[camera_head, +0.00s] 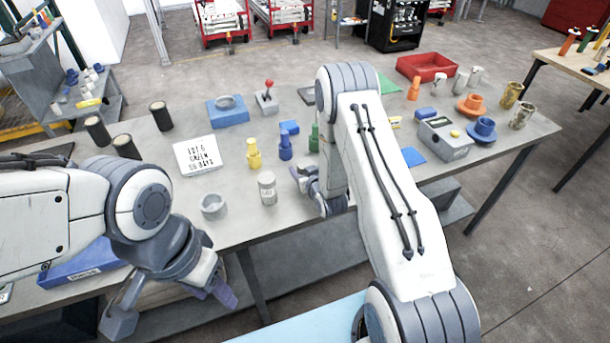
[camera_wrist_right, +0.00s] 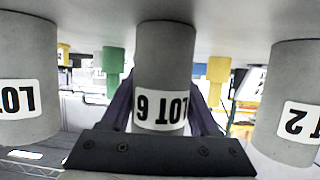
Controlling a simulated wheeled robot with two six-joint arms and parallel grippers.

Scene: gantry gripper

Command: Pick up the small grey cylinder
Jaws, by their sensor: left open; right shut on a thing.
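The right wrist view is upside down, with the tabletop along its top edge. In the head view my right arm hides this cylinder and most of the right gripper. A labelled grey cylinder (camera_head: 268,189) stands left of that gripper. My left gripper (camera_head: 170,307) is open and empty in front of the table's near edge.
Grey labelled cylinders stand on both sides of the held one, at left (camera_wrist_right: 28,70) and right (camera_wrist_right: 297,95). A grey ring-shaped cup (camera_head: 213,206), a white sign (camera_head: 196,155) and yellow, blue and green pegs stand nearby. A red tray (camera_head: 426,67) is at the back right.

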